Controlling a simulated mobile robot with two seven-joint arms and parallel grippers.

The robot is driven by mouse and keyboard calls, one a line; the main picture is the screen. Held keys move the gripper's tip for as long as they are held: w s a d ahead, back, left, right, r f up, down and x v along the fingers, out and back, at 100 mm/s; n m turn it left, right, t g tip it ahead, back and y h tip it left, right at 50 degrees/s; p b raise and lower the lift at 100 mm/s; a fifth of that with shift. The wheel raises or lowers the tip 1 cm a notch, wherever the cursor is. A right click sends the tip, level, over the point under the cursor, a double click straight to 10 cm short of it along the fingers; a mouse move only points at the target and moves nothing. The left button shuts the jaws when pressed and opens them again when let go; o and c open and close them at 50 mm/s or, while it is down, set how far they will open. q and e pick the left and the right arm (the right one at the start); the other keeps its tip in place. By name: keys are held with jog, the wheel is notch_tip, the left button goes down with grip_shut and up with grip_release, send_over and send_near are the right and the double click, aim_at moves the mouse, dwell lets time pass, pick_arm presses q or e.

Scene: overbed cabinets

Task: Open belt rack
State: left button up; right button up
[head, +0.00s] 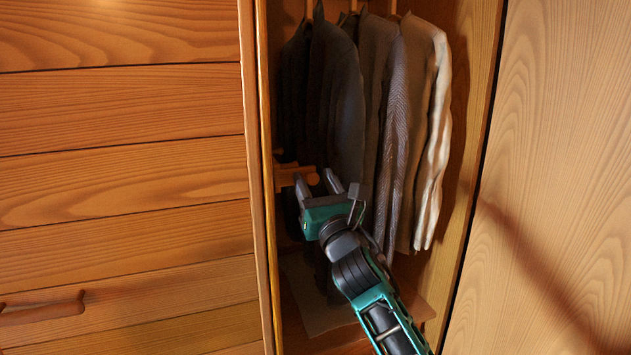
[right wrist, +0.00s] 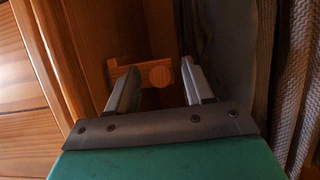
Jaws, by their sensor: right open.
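The belt rack (head: 288,175) is a small wooden piece at the left inner wall of the open wardrobe, with a round knob (head: 313,179) at its right end. In the right wrist view the rack (right wrist: 125,74) lies ahead, and its round knob (right wrist: 160,76) shows between my finger tips. My right gripper (head: 314,174) is open, reaching into the wardrobe, with its fingers pointing at the knob. It also shows in the right wrist view (right wrist: 159,66) with nothing gripped. I cannot tell the exact depth gap to the knob. My left gripper is not in view.
Several hanging garments (head: 370,110) fill the wardrobe close to the right of my gripper. The wardrobe's left side edge (head: 262,200) stands close to the left. A panelled wooden front (head: 120,170) with a handle (head: 42,312) is at left, and a wooden panel (head: 560,150) at right.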

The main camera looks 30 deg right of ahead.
jog(key=shift+w, duration=0.1)
jog(key=shift+c, duration=0.4)
grip_shut()
